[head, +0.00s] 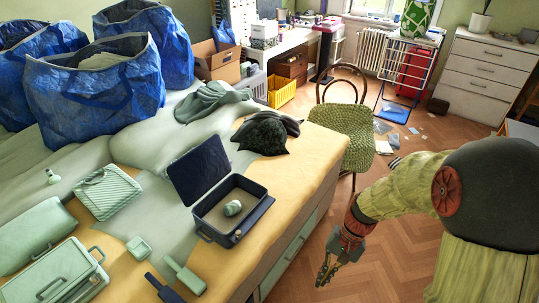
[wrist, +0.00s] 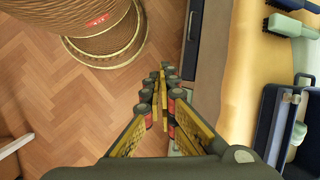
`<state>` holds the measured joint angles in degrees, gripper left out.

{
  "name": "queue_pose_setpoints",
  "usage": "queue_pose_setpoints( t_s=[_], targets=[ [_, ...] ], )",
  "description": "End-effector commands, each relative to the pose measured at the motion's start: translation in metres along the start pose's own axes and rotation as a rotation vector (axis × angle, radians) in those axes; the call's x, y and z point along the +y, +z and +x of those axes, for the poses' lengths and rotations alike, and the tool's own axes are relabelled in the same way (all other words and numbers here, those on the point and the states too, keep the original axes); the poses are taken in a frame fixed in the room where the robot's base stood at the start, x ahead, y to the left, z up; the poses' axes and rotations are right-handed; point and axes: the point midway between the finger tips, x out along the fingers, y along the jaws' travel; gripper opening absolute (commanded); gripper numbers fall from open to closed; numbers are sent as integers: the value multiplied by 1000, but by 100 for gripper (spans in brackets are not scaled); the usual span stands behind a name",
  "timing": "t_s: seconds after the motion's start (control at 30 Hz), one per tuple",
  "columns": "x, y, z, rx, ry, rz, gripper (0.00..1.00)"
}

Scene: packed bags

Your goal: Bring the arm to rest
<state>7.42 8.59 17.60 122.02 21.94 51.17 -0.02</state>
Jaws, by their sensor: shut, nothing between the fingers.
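My gripper (head: 325,272) is at the end of my arm in the lower right of the head view. It hangs over the wooden floor, to the right of the bed, and points downward. In the wrist view my gripper (wrist: 165,75) has its fingers together with nothing between them. It touches nothing that I can see. The bed's side (wrist: 203,60) runs close to the right of the fingers in the wrist view.
An open dark case (head: 245,228) holding a small pale object lies near the bed's edge (head: 322,178). Brushes (wrist: 291,25) lie there too. A round basket-like thing (wrist: 95,25) stands on the floor. A green-seated chair (head: 345,145) stands beyond my arm.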

Motion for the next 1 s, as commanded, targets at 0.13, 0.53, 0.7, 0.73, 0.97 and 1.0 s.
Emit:
queue_pose_setpoints(
  t_s=[0.13,0.53,0.7,0.73,0.97,1.0],
  targets=[
    [10,27,-45,111,70,-120,0],
    [34,93,-140,435,214,-354,0],
    [34,120,-174,590,222,-415,0],
    [32,125,-180,618,217,-423,0],
    [20,150,-219,774,180,-467,0],
    [19,153,-221,786,177,-471,0]
  ],
)
